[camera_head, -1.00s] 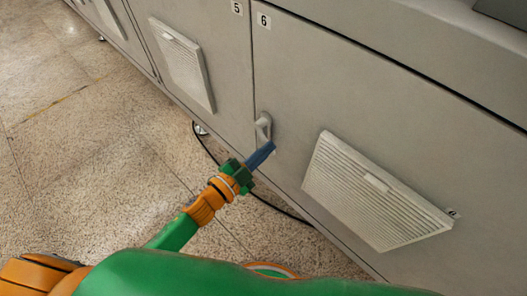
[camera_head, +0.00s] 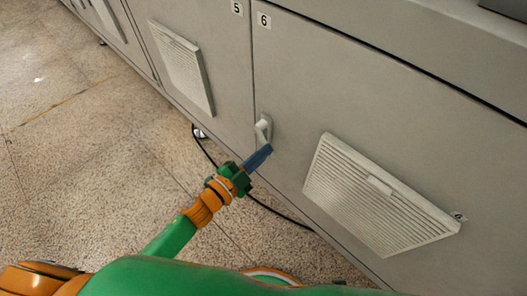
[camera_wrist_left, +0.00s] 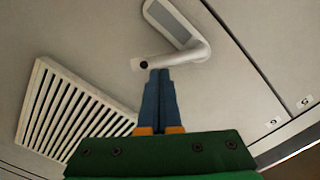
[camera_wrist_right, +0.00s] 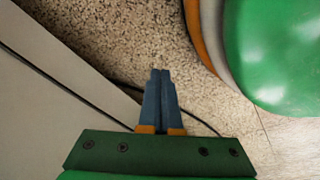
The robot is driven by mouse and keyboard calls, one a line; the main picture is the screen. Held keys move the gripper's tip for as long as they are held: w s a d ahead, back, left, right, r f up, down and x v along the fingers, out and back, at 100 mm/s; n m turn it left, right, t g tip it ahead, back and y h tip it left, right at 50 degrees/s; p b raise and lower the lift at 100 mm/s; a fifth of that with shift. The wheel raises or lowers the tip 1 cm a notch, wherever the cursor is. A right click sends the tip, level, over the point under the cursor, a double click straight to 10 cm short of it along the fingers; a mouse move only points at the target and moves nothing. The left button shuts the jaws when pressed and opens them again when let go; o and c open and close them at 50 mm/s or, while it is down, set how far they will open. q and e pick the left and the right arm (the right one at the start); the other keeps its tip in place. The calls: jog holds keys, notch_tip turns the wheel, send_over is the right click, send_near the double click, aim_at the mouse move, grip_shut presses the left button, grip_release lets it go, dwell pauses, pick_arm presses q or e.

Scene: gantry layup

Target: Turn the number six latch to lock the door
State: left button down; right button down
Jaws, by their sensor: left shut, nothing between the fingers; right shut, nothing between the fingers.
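The number six door (camera_head: 350,100) is a grey panel with a "6" label (camera_head: 264,20) at its top left corner. Its latch (camera_head: 263,130) is a small pale handle near the door's left edge. It also shows in the left wrist view (camera_wrist_left: 180,45), with its lever sticking out sideways from a grey plate. My left gripper (camera_head: 268,150) is shut and empty, its blue fingertips at the latch's lever; I cannot tell whether they touch. My right gripper (camera_wrist_right: 160,72) shows only in its wrist view, shut and empty above the floor.
A white slatted vent (camera_head: 375,195) is on the door right of the latch. Door five (camera_head: 215,40) with its own vent (camera_head: 182,65) is to the left. A black cable (camera_head: 215,160) lies on the speckled floor (camera_head: 80,150), which is otherwise open.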

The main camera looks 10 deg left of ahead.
pick_arm(q)
jog(key=shift+f, duration=0.1)
pick_arm(e)
jog(key=shift+s+a, duration=0.1)
